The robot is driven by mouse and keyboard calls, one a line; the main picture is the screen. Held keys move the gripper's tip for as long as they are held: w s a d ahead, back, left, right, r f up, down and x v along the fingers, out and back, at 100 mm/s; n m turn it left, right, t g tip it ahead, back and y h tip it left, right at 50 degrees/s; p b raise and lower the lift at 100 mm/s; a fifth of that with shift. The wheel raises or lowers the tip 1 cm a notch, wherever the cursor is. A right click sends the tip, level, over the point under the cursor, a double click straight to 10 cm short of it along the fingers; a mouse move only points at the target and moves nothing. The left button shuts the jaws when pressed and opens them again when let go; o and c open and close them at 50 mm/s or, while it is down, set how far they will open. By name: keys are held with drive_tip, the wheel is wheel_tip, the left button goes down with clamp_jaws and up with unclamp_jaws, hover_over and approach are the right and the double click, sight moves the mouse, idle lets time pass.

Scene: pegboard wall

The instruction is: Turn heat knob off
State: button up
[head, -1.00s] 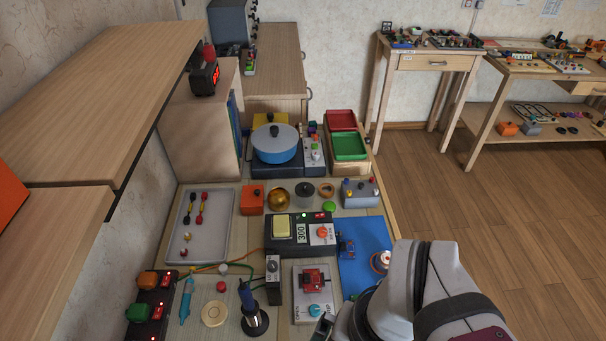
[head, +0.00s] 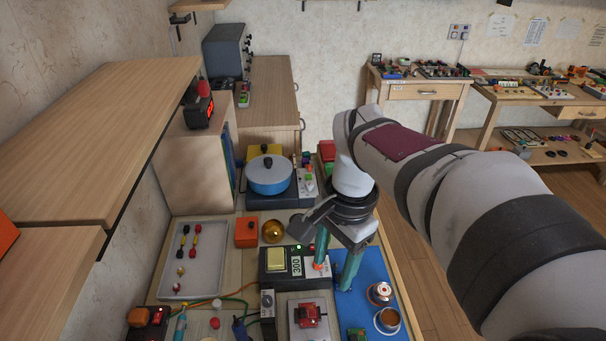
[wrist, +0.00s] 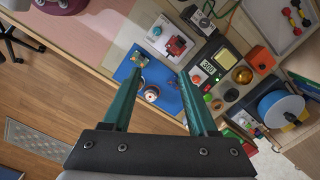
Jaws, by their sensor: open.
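A dark control box (head: 279,277) with a yellow pad and a display reading 300 sits mid-bench. Its orange-red knob (wrist: 196,79) shows in the wrist view beside the display; in the head view my gripper partly covers that end of the box. The knob's pointer direction is too small to tell. A green light (head: 299,247) shows on the box. My gripper (head: 333,278) is open, its teal fingers pointing down near the box's right end. In the wrist view the fingers of my gripper (wrist: 160,67) are apart with nothing between them, the knob beyond the right finger.
A blue pot (head: 269,177) stands behind on a dark base with its own controls. A blue mat (head: 372,270) with a cup (head: 388,320) lies to the right. A red-topped fixture (head: 307,315) is in front. A grey tray (head: 192,262) lies left; wooden shelving stands further left.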

drive_tip(key=w+f+m, duration=0.3)
drive_tip(key=w, duration=0.5)
drive_tip(key=w+f+m, duration=0.2)
drive_tip(key=w+m, duration=0.1)
drive_tip(key=w, duration=0.5)
drive_tip(key=shift+h, duration=0.4)
drive_tip(key=f, duration=1.5)
drive_tip(key=shift+s+f, duration=0.2)
drive_tip(key=shift+s, duration=0.05)
clamp_jaws()
